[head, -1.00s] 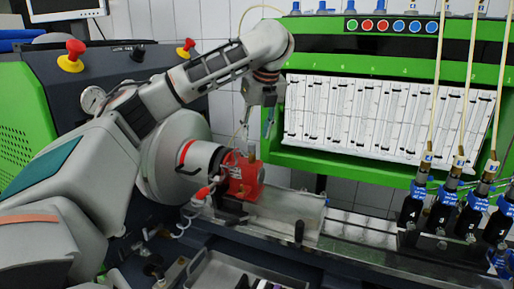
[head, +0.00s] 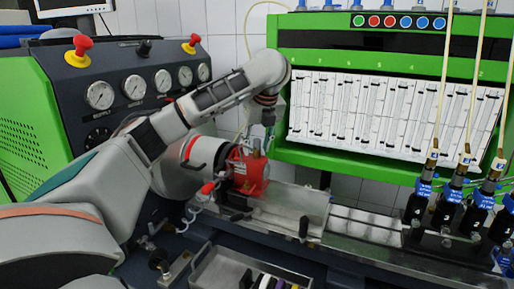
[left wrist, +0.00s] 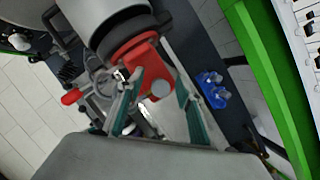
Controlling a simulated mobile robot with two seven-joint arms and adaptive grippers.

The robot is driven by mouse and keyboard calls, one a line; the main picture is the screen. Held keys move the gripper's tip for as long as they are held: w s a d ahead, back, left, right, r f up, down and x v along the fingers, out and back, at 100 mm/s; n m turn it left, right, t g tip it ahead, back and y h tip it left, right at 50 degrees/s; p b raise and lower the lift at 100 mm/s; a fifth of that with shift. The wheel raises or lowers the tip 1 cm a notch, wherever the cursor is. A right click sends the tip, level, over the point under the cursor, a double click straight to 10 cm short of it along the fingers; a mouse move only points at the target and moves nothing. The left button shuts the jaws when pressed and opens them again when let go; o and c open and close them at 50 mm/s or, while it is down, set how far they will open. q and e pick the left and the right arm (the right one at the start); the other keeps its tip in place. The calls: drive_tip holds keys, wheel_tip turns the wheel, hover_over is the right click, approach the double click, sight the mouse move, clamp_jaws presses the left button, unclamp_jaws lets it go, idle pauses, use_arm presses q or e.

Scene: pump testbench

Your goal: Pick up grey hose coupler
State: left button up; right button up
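The red pump (head: 250,176) sits on the bench next to a dark round drive housing. A small round grey piece, likely the grey hose coupler (left wrist: 161,91), shows against the red pump in the left wrist view. In the head view a small upright fitting stands on top of the pump, too small to identify surely. My left gripper (head: 268,143) hangs just above and beside the pump top. In the left wrist view its two teal-edged fingers (left wrist: 160,84) are spread apart, with the grey piece between them in the picture and no clear contact. My right gripper is out of view.
A metal trough (head: 300,207) lies right of the pump. Several hoses with black and blue injectors (head: 418,205) stand at the right. A grey tray (head: 222,268) with small items is at the front. The green gauge panel (head: 300,150) rises behind.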

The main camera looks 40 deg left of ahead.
sight(257, 139)
use_arm(q)
clamp_jaws()
drive_tip(key=shift+r, duration=0.15)
wheel_tip(257, 139, up, 20)
idle(0.8)
drive_tip(key=shift+d+f, duration=0.1)
drive_tip(key=shift+f, duration=0.1)
idle(0.4)
